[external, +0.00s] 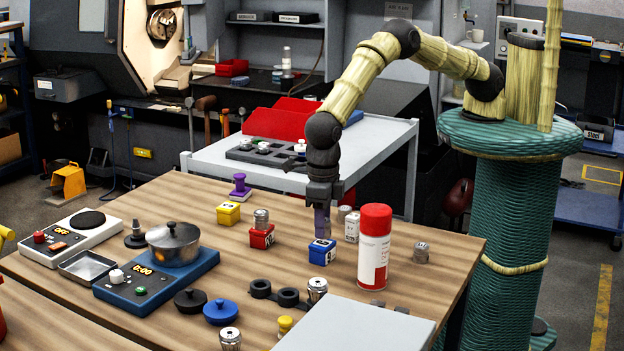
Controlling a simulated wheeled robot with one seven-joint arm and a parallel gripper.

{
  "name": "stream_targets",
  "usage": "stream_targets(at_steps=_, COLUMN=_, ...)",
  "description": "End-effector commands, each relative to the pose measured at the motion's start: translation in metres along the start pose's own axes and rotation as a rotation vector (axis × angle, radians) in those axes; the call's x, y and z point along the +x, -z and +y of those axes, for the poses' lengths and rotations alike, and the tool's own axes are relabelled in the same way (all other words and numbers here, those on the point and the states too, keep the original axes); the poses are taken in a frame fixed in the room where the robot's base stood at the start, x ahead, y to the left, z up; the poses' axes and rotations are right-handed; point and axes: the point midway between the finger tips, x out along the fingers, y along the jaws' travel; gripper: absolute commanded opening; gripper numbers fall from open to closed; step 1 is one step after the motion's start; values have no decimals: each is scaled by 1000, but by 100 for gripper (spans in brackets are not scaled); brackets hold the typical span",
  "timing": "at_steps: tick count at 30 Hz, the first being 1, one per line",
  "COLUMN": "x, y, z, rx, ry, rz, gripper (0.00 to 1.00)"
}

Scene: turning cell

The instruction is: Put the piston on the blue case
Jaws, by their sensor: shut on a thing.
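The blue case (321,253) is a small blue box with a pale label, standing on the wooden table. My gripper (322,226) points straight down directly over it and is shut. What it holds is mostly hidden by the fingers and looks like the piston, upright at the case's top. I cannot tell whether it touches the case.
A red case (262,238) with a metal cylinder on it and a yellow case (228,214) stand to the left. A red-capped spray can (374,255) and a pale cylinder (352,229) stand close on the right. A pot (173,244) sits on a blue hotplate.

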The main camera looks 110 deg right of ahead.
Motion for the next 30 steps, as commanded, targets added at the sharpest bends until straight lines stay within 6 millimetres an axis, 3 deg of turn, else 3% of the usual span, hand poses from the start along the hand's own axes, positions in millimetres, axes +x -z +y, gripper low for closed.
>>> stream_targets(at_steps=4, x=13, y=0, z=0, rx=0, ry=1, rz=-1, gripper=7)
stream_targets(at_steps=15, x=18, y=0, z=0, rx=0, ry=0, rz=-1, gripper=7)
stream_targets(at_steps=16, x=17, y=0, z=0, rx=0, ry=0, rz=-1, gripper=38)
stream_targets(at_steps=18, x=17, y=0, z=0, rx=0, ry=0, rz=-1, gripper=52)
stream_targets(at_steps=30, x=12, y=0, z=0, rx=0, ry=0, rz=-1, gripper=54)
